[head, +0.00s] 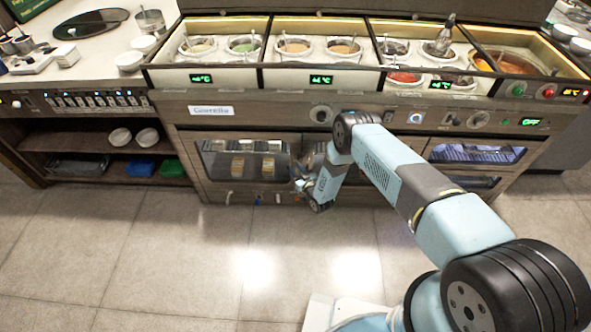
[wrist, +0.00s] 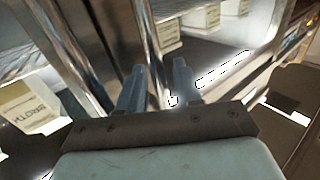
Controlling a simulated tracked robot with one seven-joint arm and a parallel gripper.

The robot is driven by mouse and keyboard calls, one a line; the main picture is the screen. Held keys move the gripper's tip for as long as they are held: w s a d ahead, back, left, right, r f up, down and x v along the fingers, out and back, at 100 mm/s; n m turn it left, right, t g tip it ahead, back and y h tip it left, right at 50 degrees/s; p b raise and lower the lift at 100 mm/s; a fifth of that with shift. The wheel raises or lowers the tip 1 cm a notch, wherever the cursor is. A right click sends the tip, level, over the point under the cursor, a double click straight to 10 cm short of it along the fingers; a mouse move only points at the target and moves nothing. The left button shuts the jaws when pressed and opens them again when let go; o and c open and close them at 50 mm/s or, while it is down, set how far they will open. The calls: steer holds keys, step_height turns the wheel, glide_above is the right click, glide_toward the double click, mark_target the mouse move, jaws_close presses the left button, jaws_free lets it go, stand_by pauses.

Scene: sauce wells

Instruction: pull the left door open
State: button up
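The left door (head: 215,160) is a glass-fronted door in the cabinet below the sauce wells, with cartons showing behind its glass. In the head view it looks closed or nearly so. My gripper (head: 301,185) is low at its right edge, partly hidden by my arm. In the wrist view my gripper (wrist: 158,85) has its two fingers apart. An upright chrome bar (wrist: 150,42), seemingly a handle, runs down into the gap between the fingers. I cannot tell whether either finger touches it.
A second chrome upright (wrist: 88,50) stands left of the fingers. Several cartons (wrist: 198,18) stand on a lit shelf at the right. Open shelves with bowls (head: 120,137) are left of the cabinet. The tiled floor (head: 180,250) in front of the left door is clear.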

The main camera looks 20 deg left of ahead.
jaws_close()
steer(key=shift+s, duration=0.1)
stand_by(0.6)
